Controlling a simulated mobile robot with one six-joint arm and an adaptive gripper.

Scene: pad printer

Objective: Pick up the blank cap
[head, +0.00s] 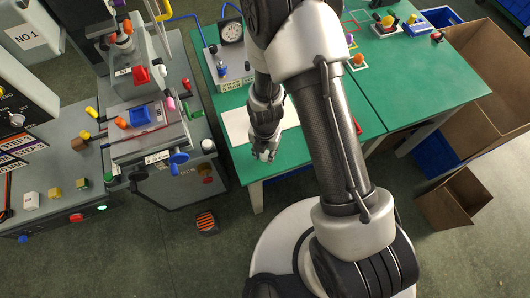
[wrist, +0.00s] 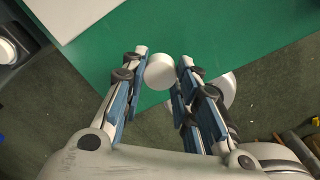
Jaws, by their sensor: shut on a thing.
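The blank cap (wrist: 160,72) is a small plain white round piece, seen in the wrist view between my fingertips. My gripper (wrist: 161,76) is shut on it, with one finger at each side. The cap is over the front edge area of the green table (wrist: 215,50); I cannot tell whether it touches the table top. In the head view my gripper (head: 264,153) points down near the table's front left edge, and the cap is hard to make out there.
A white sheet (head: 236,128) lies on the table behind my gripper. A dial gauge stand (head: 231,70) is at the back left. The pad printer (head: 142,118) stands to the left, with a white round knob or cup (head: 208,146) at its right edge. Cardboard boxes (head: 455,200) stand right.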

